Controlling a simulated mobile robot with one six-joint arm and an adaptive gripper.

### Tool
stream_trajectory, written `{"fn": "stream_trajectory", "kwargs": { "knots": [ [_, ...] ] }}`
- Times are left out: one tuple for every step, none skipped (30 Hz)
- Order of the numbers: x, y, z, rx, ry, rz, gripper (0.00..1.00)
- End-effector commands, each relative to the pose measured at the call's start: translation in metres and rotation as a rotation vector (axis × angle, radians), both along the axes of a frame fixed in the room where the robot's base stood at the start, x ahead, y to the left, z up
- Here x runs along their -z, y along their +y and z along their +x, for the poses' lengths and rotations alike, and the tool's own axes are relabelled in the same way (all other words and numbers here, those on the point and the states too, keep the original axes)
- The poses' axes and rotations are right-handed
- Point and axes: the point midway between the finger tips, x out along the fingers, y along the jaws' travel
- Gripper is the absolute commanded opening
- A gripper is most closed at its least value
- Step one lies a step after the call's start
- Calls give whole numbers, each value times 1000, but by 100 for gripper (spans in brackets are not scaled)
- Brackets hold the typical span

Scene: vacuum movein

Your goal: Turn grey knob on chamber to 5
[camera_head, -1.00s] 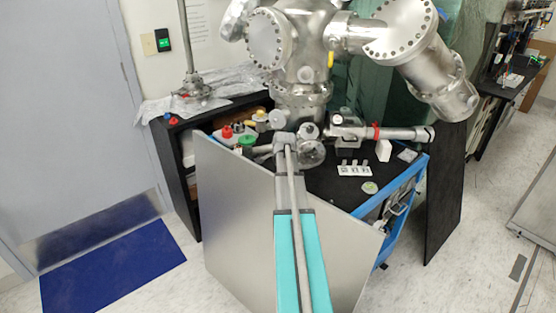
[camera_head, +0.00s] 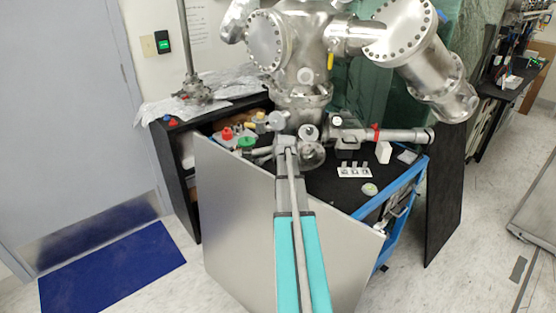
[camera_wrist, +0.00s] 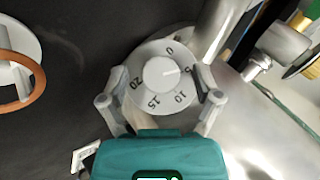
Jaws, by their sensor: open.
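The grey knob (camera_wrist: 148,103) shows in the wrist view as a round dial marked 0, 5, 10, 15 and 20, with a paler raised centre. A thin mark on the centre appears to point toward the 5, which lies at the dial's right edge. My gripper (camera_wrist: 160,98) is open, with one finger to the lower left of the dial and the other at its right side, close to the 5. I cannot tell whether either finger touches the dial. The steel chamber (camera_head: 306,55) stands behind the arm's end in the head view, where the dial's face is hard to make out.
A brown ring (camera_wrist: 36,85) on a pale disc lies left of the dial. A shiny pipe (camera_wrist: 214,30) runs close at its upper right. In the head view, a red-banded tube (camera_head: 400,135) and a white block (camera_head: 383,152) are right of the arm's end.

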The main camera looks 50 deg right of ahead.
Motion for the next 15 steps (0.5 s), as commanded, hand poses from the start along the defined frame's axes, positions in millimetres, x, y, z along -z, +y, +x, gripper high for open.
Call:
{"fn": "stream_trajectory", "kwargs": {
  "knots": [
    [0,0,0,0,0,0,82],
    [0,0,0,0,0,0,82],
    [0,0,0,0,0,-1,82],
    [0,0,0,-1,2,-2,82],
    [0,0,0,-2,4,-2,82],
    [-1,-1,1,-3,8,-3,82],
    [-1,-1,1,-5,13,-4,82],
    [-1,-1,1,-8,18,-5,82],
    [-1,-1,1,-12,28,-7,82],
    [-1,-1,1,-14,38,-7,82],
    [-2,-1,2,-19,50,-9,82],
    [-2,-1,2,-25,67,-12,82],
    [-2,-1,2,-31,82,-14,82],
    [-2,-1,2,-36,99,-16,82],
    [-3,-1,3,-47,124,-21,82]
  ]
}}
